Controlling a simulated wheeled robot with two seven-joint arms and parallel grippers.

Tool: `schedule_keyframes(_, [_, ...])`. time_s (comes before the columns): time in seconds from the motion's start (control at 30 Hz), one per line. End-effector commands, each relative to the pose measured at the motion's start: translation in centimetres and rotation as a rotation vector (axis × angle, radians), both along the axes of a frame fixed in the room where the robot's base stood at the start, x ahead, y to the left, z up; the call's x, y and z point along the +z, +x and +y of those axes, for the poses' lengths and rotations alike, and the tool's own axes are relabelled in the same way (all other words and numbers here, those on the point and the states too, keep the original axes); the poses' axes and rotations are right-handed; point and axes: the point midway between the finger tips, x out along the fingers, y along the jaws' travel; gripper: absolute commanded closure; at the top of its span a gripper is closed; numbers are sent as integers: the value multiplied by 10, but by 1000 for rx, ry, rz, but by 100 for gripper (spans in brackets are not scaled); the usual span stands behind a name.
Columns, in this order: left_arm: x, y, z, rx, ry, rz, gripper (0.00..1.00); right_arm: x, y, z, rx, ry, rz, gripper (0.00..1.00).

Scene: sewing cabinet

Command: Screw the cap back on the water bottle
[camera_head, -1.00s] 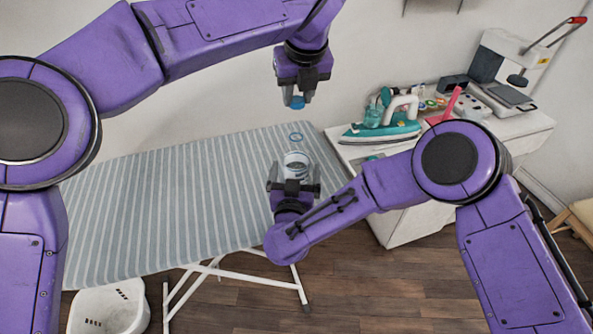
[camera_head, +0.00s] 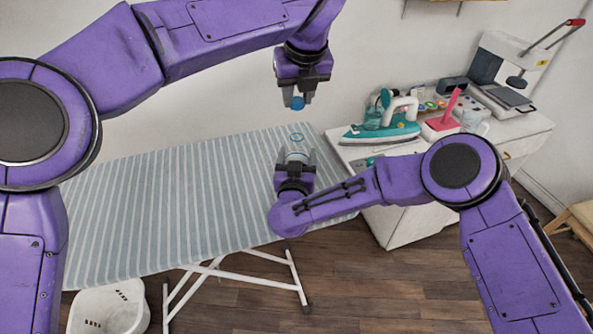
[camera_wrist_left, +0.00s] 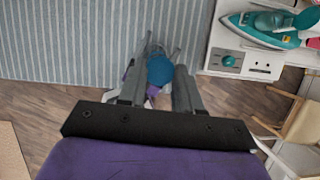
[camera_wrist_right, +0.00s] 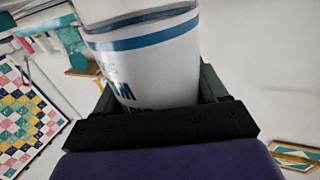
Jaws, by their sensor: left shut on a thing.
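The blue cap (camera_head: 297,103) is held in my left gripper (camera_head: 297,101), with its fingers pointing down above the ironing board's far right end. The cap also shows between the fingers in the left wrist view (camera_wrist_left: 160,71). The clear water bottle (camera_head: 296,152) with a white and blue label stands upright on the board below the cap, with clear space between them. My right gripper (camera_head: 296,168) has a finger on either side of the bottle. The bottle fills the space between them in the right wrist view (camera_wrist_right: 160,65); whether they press on it is unclear.
The striped ironing board (camera_head: 180,200) is otherwise bare. To the right, a white cabinet (camera_head: 400,215) bears a teal iron (camera_head: 380,132), a pink item (camera_head: 445,112) and a press (camera_head: 505,75). A white basket (camera_head: 108,308) stands on the floor.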

Motion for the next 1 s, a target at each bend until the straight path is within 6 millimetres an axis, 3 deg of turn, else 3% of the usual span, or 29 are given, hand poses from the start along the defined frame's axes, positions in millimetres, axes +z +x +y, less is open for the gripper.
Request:
schedule_keyframes(0.37, [-47,4,-1,-1,10,-12,94,-2,-1,0,0,-1,5,83])
schedule_keyframes(1.0, [-55,4,-1,-1,11,-13,94,-3,-2,0,1,0,7,83])
